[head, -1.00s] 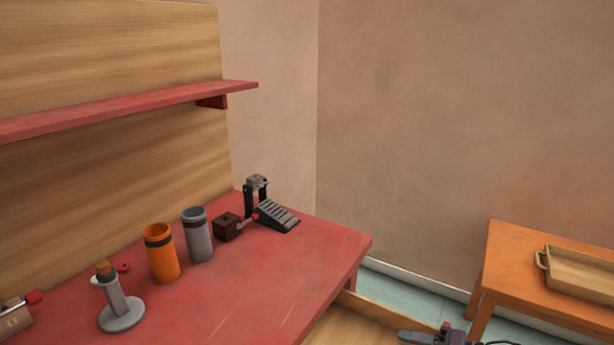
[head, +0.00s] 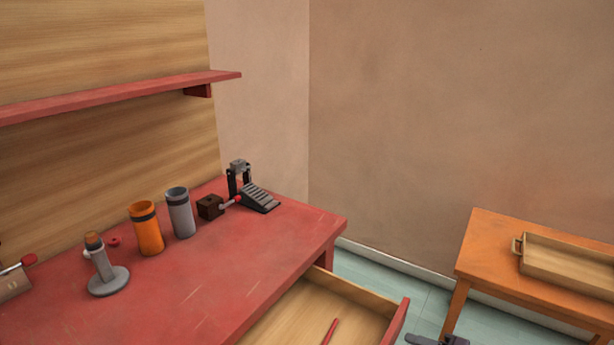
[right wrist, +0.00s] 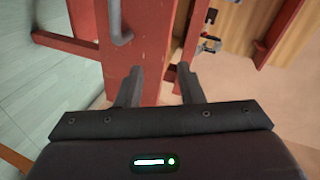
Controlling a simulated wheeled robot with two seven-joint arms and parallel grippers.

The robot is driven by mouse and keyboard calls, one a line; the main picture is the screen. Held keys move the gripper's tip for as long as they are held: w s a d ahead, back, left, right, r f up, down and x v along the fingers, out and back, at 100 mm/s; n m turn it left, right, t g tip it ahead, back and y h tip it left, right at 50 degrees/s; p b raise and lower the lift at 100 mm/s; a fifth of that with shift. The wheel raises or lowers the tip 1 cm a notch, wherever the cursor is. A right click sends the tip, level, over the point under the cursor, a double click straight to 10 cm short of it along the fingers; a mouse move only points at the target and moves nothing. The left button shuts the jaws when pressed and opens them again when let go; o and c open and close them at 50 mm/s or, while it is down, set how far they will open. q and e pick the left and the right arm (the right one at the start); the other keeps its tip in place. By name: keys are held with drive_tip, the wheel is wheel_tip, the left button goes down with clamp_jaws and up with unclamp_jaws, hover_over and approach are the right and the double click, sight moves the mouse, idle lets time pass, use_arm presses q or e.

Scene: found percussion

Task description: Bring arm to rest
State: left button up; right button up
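My right gripper (right wrist: 160,88) shows in the right wrist view with its two dark fingers apart and nothing between them. A red drawer front with a grey handle (right wrist: 120,24) lies beyond the fingers, apart from them. My left gripper is not in view.
The red workbench (head: 235,265) holds a grey stand (head: 108,280), orange cup (head: 147,230), grey cup (head: 180,213), dark block (head: 210,207) and pedal (head: 260,198). A red stick (head: 330,332) lies in the drawer. An orange table (head: 485,255) with a wooden tray (head: 565,270) stands right.

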drive_tip(key=s+d+f+n+h, duration=0.1)
drive_tip(key=s+f+h, duration=0.25)
drive_tip(key=f, duration=0.65)
drive_tip(key=s+d+f+g+h+p, duration=0.1)
drive_tip(key=s+f+h, duration=0.1)
drive_tip(key=s+f, duration=0.5)
drive_tip(key=s+d+f+n+h, duration=0.1)
drive_tip(key=s+d+f+h, duration=0.1)
drive_tip(key=f, duration=1)
use_arm(q)
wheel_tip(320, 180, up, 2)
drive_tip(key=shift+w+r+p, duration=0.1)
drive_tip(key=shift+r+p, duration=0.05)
drive_tip(key=shift+p, duration=0.4)
use_arm(e)
drive_tip(key=s+a+f+n+g+h, duration=0.1)
drive_tip(key=s+f, duration=0.4)
drive_tip(key=s, duration=0.5)
drive_tip(key=s+a+f+n+g+h, duration=0.1)
drive_tip(key=s+f+g, duration=0.3)
drive_tip(key=s, duration=0.6)
drive_tip(key=s+a+f+n+g+h, duration=0.2)
drive_tip(key=s+f, duration=0.3)
drive_tip(key=s, duration=0.6)
drive_tip(key=shift+a+f+n+g, duration=0.3)
drive_tip(key=shift+a+f+n, duration=0.1)
drive_tip(key=shift+a+n, duration=0.35)
drive_tip(key=shift+a, duration=0.1)
